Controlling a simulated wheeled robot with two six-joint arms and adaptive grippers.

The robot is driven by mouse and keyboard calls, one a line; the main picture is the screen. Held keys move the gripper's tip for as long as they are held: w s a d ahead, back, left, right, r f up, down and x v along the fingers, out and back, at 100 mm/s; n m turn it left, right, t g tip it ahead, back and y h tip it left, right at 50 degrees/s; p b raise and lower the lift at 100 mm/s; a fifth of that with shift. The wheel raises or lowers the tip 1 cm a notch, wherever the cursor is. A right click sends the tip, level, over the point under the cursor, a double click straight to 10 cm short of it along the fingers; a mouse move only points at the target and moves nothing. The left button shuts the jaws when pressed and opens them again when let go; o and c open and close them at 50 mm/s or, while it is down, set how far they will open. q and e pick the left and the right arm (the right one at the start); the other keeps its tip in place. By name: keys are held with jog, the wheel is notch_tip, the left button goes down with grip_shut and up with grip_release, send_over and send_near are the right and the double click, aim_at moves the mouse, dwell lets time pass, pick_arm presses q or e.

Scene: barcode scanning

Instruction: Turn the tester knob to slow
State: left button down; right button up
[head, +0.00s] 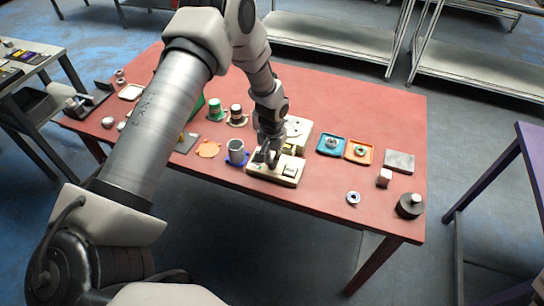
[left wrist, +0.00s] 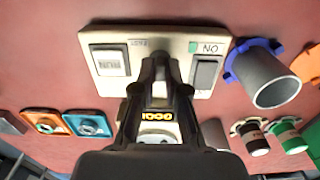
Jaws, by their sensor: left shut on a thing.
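The cream tester (head: 287,174) stands near the front middle of the red table. In the left wrist view the tester panel (left wrist: 135,42) appears upside down, with a RUN switch (left wrist: 110,62) at left and an ON switch (left wrist: 205,72) with a green mark at right. My left gripper (head: 266,157) reaches down onto the tester; its fingers (left wrist: 160,72) are closed between the two switches. The knob is hidden behind the fingers, so its setting cannot be read. My right gripper is not in view.
A display reading 1000 (left wrist: 157,114) shows just behind the fingers. A grey cup in a blue holder (head: 236,152) stands left of the tester. Blue (head: 331,145) and orange (head: 359,151) trays lie to its right.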

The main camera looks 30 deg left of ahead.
pick_arm(q)
jog(key=shift+s+f, duration=0.15)
jog(key=shift+s, duration=0.05)
dwell(0.3)
jog(key=c, duration=1.2)
grip_release()
jog(key=shift+w, duration=0.15)
notch_tip(320, 180, up, 12)
